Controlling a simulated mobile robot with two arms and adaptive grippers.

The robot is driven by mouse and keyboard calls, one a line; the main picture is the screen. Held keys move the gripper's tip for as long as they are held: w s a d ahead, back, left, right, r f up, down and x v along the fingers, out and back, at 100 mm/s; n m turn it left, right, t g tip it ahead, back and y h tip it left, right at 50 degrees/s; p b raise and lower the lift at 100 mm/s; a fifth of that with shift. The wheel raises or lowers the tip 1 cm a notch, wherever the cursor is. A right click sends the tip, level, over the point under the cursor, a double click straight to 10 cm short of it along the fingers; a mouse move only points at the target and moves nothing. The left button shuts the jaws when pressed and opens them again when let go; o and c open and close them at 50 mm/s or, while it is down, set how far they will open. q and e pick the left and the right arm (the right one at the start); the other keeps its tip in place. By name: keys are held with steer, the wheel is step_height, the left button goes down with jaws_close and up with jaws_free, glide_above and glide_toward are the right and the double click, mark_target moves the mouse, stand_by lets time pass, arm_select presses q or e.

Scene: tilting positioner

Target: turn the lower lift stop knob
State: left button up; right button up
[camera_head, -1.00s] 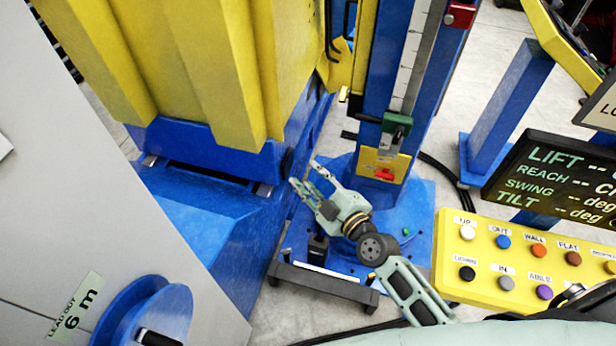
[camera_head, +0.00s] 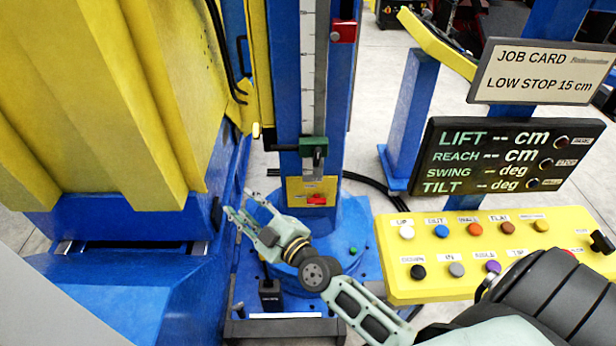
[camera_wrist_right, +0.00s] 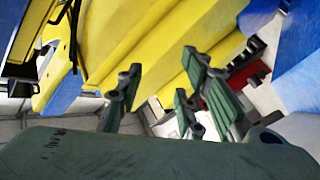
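A green stop block (camera_head: 313,147) with a dark knob part sits low on the scale of the blue upright column in the head view. A red stop block (camera_head: 343,31) sits higher on the column. My right gripper (camera_head: 238,203) is below and left of the green block, clearly apart from it. Its fingers are spread and empty, pointing up and left towards the yellow and blue machine. In the right wrist view my right gripper (camera_wrist_right: 165,85) shows its spread fingers before yellow panels; I cannot make out the green block there. My left gripper is not in view.
A yellow plate (camera_head: 311,190) with a red part is below the green block. A yellow button panel (camera_head: 450,285), a dark display (camera_head: 510,158) and a job card reading "LOW STOP 15 cm" (camera_head: 540,72) stand at the right. The yellow machine cover (camera_head: 110,90) fills the left.

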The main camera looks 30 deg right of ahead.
steer(key=w+d+f+m+t+h+b, duration=0.3)
steer(key=w+d+m+h+b, duration=0.1)
steer(key=d+m+h+b, duration=0.35)
steer(key=m+g+h+b, duration=0.2)
steer(key=m+h+b, duration=0.7)
steer(key=m+b, duration=0.25)
glide_toward(317, 160)
steer(key=x, duration=0.3)
steer(key=shift+n, duration=0.3)
steer(key=x, duration=0.6)
steer(key=shift+w+d+r, duration=0.2)
steer(key=shift+w+d, duration=0.05)
steer(key=shift+w, duration=0.05)
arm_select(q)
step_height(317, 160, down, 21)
arm_select(e)
steer(key=shift+c, duration=0.2)
jaws_close()
arm_select(q)
steer(key=shift+p, duration=0.3)
